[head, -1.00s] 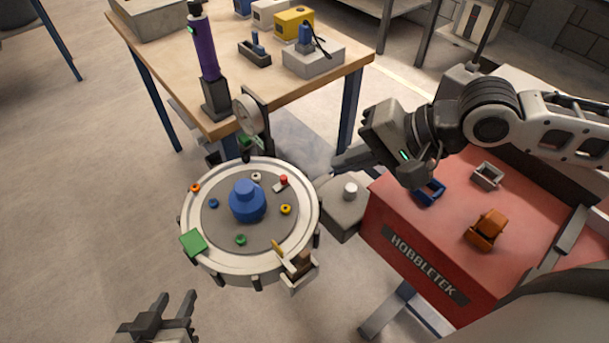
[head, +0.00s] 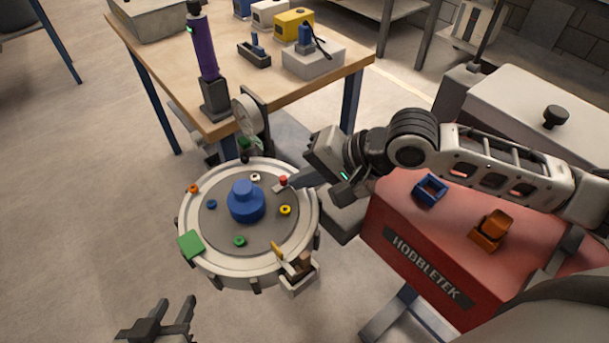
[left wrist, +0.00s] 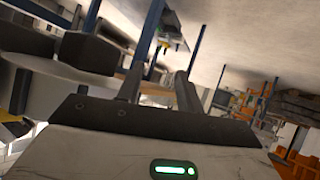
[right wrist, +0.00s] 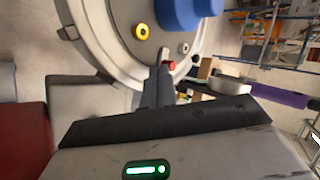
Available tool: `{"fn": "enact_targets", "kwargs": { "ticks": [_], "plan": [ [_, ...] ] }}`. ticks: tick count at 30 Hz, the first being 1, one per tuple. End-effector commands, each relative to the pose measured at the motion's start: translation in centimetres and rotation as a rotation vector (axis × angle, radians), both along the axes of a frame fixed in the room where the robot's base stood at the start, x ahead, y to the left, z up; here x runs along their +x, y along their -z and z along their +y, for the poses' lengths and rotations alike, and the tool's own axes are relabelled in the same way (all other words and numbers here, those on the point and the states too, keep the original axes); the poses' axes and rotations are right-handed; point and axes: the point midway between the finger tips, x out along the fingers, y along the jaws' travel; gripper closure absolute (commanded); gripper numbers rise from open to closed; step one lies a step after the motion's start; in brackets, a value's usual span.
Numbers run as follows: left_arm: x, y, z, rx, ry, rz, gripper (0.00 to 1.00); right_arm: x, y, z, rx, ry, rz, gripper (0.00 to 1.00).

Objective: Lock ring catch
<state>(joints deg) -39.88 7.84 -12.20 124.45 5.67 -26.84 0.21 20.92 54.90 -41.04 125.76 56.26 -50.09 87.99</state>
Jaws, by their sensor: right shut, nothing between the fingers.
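The round sandbed (head: 190,245) has a pale outer ring and a grey inner disc with a blue domed piece (head: 246,204) at its middle. A small catch with a red knob (head: 283,180) sits at the disc's right edge; the knob also shows in the right wrist view (right wrist: 170,65). My right gripper (head: 284,187) is shut and empty, its fingertips right beside the red knob. I cannot tell whether they touch it. In the right wrist view its fingers (right wrist: 163,72) hide part of the catch. My left gripper (head: 178,308) is open and empty, below the sandbed at the lower left.
A red HOBBLETEK cabinet (head: 420,262) is at right, carrying a blue part (head: 430,189) and an orange part (head: 490,231). A workbench (head: 150,55) is behind.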

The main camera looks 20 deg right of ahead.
Motion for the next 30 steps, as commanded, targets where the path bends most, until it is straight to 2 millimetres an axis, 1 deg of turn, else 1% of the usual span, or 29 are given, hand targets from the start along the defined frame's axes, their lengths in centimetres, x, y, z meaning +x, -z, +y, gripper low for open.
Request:
{"fn": "enact_targets", "kwargs": {
  "ticks": [2, 9, 11, 15, 22, 26, 30],
  "plan": [
    [0.0, -0.2, 0.0, -0.001, -0.001, -0.001, 0.64, 0.0, -0.1, 0.0, 0.000, 0.000, 0.000, 1.00],
    [0.1, -2.8, 0.3, 0.034, 0.002, -0.002, 0.64, -0.5, -0.8, 1.3, 0.005, 0.000, 0.005, 1.00],
    [0.2, -2.8, 0.4, 0.049, 0.005, 0.003, 0.64, -0.6, -0.7, 1.7, 0.003, 0.001, 0.005, 1.00],
    [0.1, -2.1, 0.7, 0.074, 0.011, 0.019, 0.64, -0.8, -0.3, 2.1, 0.002, 0.000, 0.002, 1.00],
    [-0.1, -1.4, 0.7, 0.080, 0.016, 0.027, 0.64, -0.8, 0.0, 2.2, 0.003, -0.002, 0.001, 1.00],
    [-0.2, -1.6, 0.7, 0.081, 0.017, 0.028, 0.64, -0.9, -0.1, 2.2, 0.004, -0.003, 0.002, 1.00],
    [-0.2, -2.8, 0.7, 0.086, 0.018, 0.027, 0.64, -1.1, -1.0, 1.8, 0.002, -0.006, 0.002, 1.00]
  ]
}}
